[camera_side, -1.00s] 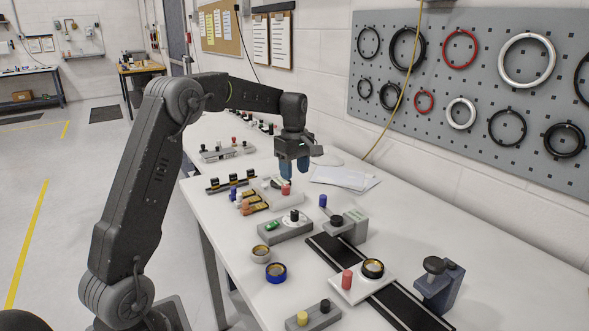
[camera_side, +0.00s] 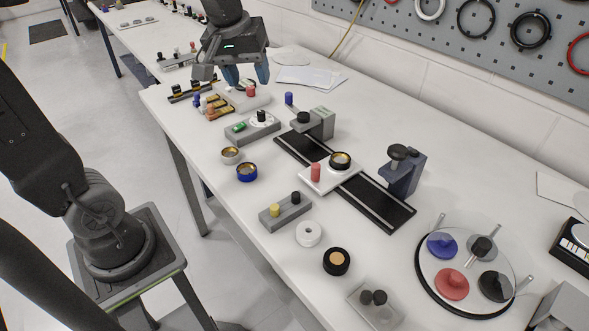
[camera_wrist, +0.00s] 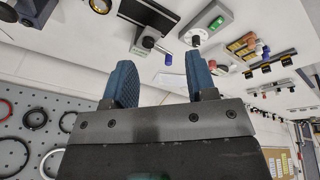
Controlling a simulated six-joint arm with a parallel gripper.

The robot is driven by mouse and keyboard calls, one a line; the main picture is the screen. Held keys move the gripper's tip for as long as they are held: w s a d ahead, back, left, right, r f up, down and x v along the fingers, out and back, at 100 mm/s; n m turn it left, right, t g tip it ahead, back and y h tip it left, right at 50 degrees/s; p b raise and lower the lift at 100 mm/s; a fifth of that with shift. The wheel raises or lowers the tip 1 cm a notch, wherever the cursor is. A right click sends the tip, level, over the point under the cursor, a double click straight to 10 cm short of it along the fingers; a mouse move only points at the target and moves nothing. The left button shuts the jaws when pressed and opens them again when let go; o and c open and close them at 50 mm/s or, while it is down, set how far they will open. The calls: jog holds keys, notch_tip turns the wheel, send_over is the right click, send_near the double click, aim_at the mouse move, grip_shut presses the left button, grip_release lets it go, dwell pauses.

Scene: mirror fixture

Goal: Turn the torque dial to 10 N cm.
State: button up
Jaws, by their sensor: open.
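The likely torque dial is a white disc with a black knob (camera_side: 262,117) on a grey box (camera_side: 240,134) with a green switch. I cannot read its scale or setting. The dial also shows in the wrist view (camera_wrist: 194,37), near the right fingertip in the picture but apart from it. My gripper (camera_side: 246,77) is open and empty, with two blue fingers pointing down. In the side view it is behind the dial box, above a pale block with a red knob (camera_side: 251,90). The wrist view shows a wide gap between the fingers (camera_wrist: 160,75).
Small coloured pegs in orange holders (camera_side: 216,107) stand left of the dial box. A grey unit with a black knob (camera_side: 317,121) stands to its right, by a black rail (camera_side: 385,204). Two rings lie in front. Papers (camera_side: 310,77) lie behind; a ring board hangs on the wall.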

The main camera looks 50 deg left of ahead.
jog(key=s+d+f+m+t, duration=0.1)
jog(key=s+d+m, duration=0.2)
jog(key=s, duration=0.3)
jog(key=s+d+f+m+t, duration=0.1)
jog(key=s+d+f+m, duration=0.1)
jog(key=s+d+m, duration=0.2)
jog(key=shift+s+f+m+h, duration=0.35)
jog(key=shift+s+m, duration=0.35)
jog(key=shift+s, duration=0.4)
